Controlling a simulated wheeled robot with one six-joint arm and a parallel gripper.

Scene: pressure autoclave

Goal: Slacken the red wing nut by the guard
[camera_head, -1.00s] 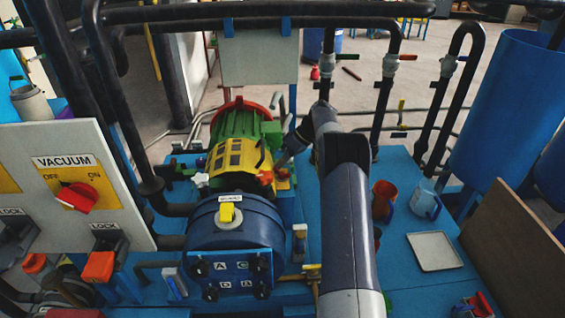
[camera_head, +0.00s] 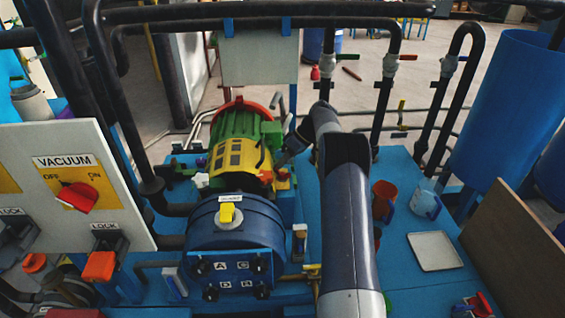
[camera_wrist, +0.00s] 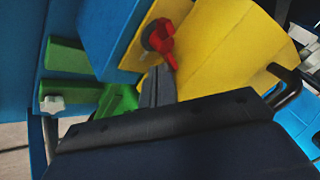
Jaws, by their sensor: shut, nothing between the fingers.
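The red wing nut (camera_wrist: 162,42) shows in the wrist view at the edge of the yellow guard (camera_wrist: 215,45), beside a blue block. In the head view the yellow guard (camera_head: 238,160) covers the near part of the green motor (camera_head: 246,124), and a small red part (camera_head: 283,173) shows at its right side. My gripper (camera_wrist: 159,72) is shut and empty, its fingertips just below the red wing nut in the wrist view. I cannot tell whether they touch it. In the head view my gripper (camera_head: 284,160) reaches the guard's right side, its tips partly hidden.
A white star knob (camera_wrist: 52,104) sits on a green part at the left of the wrist view. A black handle (camera_wrist: 288,88) stands out right of the guard. In front of the guard is the blue vessel (camera_head: 235,240). A red mug (camera_head: 383,199) and a blue mug (camera_head: 425,203) stand right of my arm.

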